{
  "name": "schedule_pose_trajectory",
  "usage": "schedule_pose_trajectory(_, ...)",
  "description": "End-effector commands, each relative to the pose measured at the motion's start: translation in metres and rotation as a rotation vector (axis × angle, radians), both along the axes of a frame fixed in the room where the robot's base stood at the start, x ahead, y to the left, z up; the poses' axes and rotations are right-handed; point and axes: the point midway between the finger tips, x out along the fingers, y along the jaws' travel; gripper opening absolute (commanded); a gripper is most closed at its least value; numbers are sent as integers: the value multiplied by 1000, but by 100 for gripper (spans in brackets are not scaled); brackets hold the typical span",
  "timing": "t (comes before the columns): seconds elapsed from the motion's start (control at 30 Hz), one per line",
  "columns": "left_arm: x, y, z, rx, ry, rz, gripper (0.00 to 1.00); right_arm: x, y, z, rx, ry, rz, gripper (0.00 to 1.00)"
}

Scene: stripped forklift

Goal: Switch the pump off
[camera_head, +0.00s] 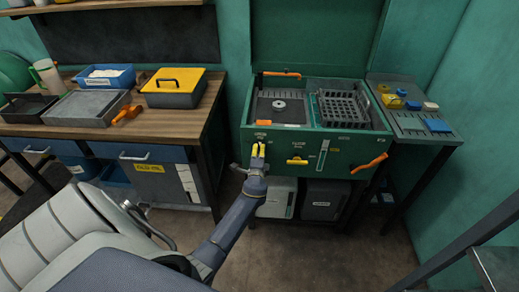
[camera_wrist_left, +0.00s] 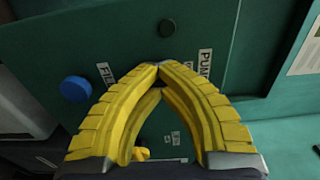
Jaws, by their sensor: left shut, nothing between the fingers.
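The green washer cabinet (camera_head: 337,145) stands against the back wall with its lid up. My left gripper (camera_head: 258,150), with yellow fingers, is at the left part of its front panel. In the left wrist view its fingertips (camera_wrist_left: 159,68) are together, with nothing held, close to the panel beside the PUMP label (camera_wrist_left: 205,64). I cannot tell whether they touch the panel. The pump switch itself is not clearly seen; the fingers cover the area by the label. A blue round knob (camera_wrist_left: 75,89) and a dark round knob (camera_wrist_left: 166,27) show on the panel. My right gripper is not in view.
An orange handle (camera_head: 369,167) sticks out at the panel's right, and a yellow-orange handle (camera_head: 297,161) sits mid-panel. A workbench (camera_head: 205,107) with trays and a yellow-lidded box (camera_head: 175,88) stands left. A side table (camera_head: 425,125) with small parts stands right.

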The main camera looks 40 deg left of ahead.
Motion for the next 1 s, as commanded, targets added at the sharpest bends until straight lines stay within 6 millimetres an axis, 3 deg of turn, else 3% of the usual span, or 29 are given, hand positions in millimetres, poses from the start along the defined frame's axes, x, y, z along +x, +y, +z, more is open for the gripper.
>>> schedule_pose_trajectory(0.6, -2, 6, 1, -20, -16, 11, 1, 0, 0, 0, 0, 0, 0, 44)
schedule_pose_trajectory(1.0, -1, 6, 3, -18, -18, 11, 48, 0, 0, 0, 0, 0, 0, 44)
